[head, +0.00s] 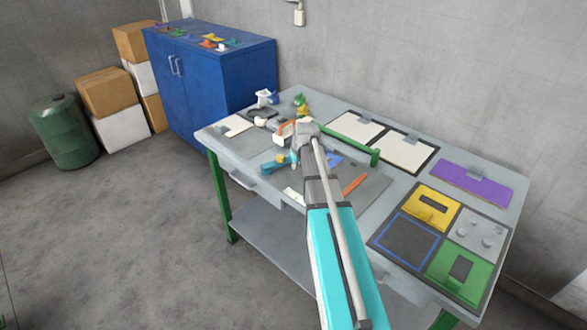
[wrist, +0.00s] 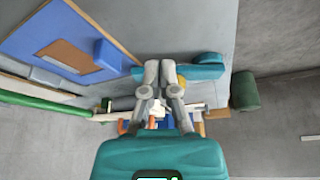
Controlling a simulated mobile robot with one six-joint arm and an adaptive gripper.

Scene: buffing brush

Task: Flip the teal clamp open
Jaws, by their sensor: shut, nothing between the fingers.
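A teal clamp (wrist: 205,68) lies on the grey work surface in the wrist view, with a wider rounded part to the right of my fingertips and a smaller part to their left. My gripper (wrist: 160,70) is shut and empty, its two fingertips side by side in front of the clamp's middle. The fingers hide that middle stretch, and I cannot tell whether they touch it. My arm hides most of my gripper there.
The grey table (head: 395,165) also bears a green bar (head: 361,151), an orange strip (head: 354,184), white panels, a purple panel (head: 472,186) and coloured boards at right. A blue cabinet (head: 235,75), boxes and a green barrel (head: 63,130) stand behind at left.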

